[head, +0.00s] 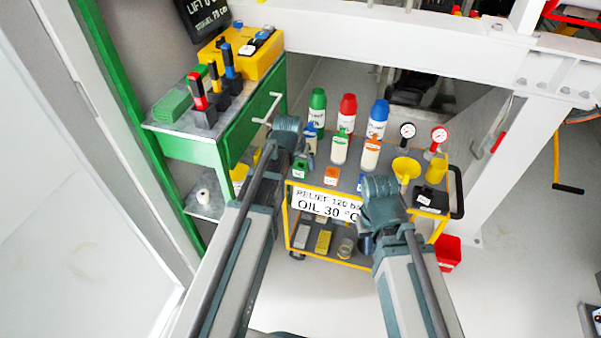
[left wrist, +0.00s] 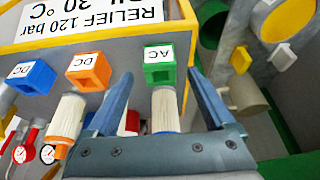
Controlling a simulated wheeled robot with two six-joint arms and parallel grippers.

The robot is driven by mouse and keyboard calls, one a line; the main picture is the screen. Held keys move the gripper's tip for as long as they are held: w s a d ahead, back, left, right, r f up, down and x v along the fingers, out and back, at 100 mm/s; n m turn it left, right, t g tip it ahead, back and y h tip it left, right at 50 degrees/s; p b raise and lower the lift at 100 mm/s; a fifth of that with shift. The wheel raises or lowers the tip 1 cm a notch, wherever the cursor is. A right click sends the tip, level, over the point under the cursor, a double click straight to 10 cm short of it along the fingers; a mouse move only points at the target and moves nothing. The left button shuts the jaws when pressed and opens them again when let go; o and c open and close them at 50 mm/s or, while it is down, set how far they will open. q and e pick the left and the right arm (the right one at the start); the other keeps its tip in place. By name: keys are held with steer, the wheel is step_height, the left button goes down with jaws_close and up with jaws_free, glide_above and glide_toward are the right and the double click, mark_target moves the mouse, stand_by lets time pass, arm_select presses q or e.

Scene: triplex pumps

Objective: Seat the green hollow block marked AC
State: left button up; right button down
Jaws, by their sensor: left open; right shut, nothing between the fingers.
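The green hollow block marked AC (head: 300,169) stands on the grey top of the trolley, near its front edge at the left. In the left wrist view it (left wrist: 160,67) shows upside down, with its white label on it and a dark opening facing the camera. My left gripper (head: 293,150) is over that corner of the trolley. In the left wrist view its two fingers (left wrist: 160,80) are open, one to each side of the block; I cannot tell whether they reach down to it. My right gripper (head: 380,192) is shut and empty above the trolley's front edge.
An orange block (head: 331,175) and a blue block (left wrist: 32,77), both marked DC, stand in the same row. Several bottles, gauges and a yellow funnel (head: 406,168) crowd behind. A green cabinet (head: 215,148) stands close at the left. The floor in front is clear.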

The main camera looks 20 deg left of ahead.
mark_target(300, 166)
arm_select(q)
steer(key=b+x, duration=0.2)
steer(key=x, duration=0.1)
steer(key=shift+w+f, duration=0.25)
steer(key=shift+f, duration=0.05)
steer(key=shift+r, duration=0.1)
jaws_close()
